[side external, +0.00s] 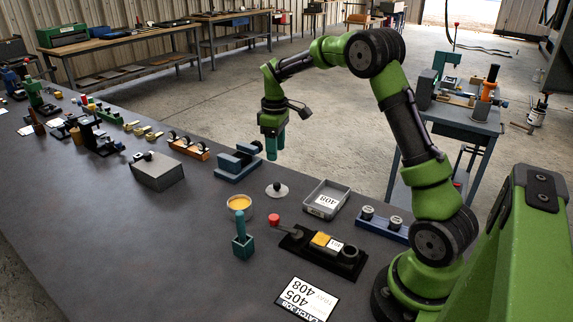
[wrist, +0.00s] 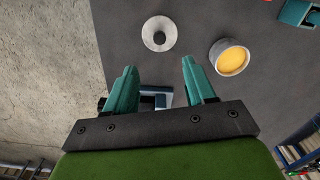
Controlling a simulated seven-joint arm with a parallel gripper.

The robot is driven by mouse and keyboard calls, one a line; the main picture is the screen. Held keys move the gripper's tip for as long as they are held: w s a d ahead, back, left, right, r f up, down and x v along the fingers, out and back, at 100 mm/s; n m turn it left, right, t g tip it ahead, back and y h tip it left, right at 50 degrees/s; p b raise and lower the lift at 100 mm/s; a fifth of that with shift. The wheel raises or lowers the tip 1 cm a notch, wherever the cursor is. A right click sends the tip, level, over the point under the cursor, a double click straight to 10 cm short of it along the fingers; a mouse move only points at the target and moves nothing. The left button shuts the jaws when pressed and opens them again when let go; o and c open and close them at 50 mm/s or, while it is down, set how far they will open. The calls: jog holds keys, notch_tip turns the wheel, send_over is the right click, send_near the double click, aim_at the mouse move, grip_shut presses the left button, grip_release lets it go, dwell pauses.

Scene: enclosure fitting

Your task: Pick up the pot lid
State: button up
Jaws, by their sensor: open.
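The pot lid (side external: 277,190) is a small pale disc with a dark knob, lying flat on the dark bench. In the wrist view the lid (wrist: 148,38) shows above the fingers, clear of them. The pot (side external: 239,214), a round pale cup with yellow-orange contents, stands beside it, uncovered; it also shows in the wrist view (wrist: 218,69). My gripper (side external: 273,150) has teal fingers and hangs in the air above the bench, higher than the lid. In the wrist view its fingers (wrist: 160,68) are apart, with nothing held between them.
A blue clamp-like fixture (side external: 238,165) stands near the lid. A grey tray (side external: 312,208) labelled 408 lies to its right. A teal upright piece (side external: 243,244) and a black fixture (side external: 323,258) with a red-knobbed lever stand nearer.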

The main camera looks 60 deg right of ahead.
aim_at(277, 184)
notch_tip(277, 184, down, 12)
jog(key=shift+r, duration=0.15)
grip_shut()
dwell(0.6)
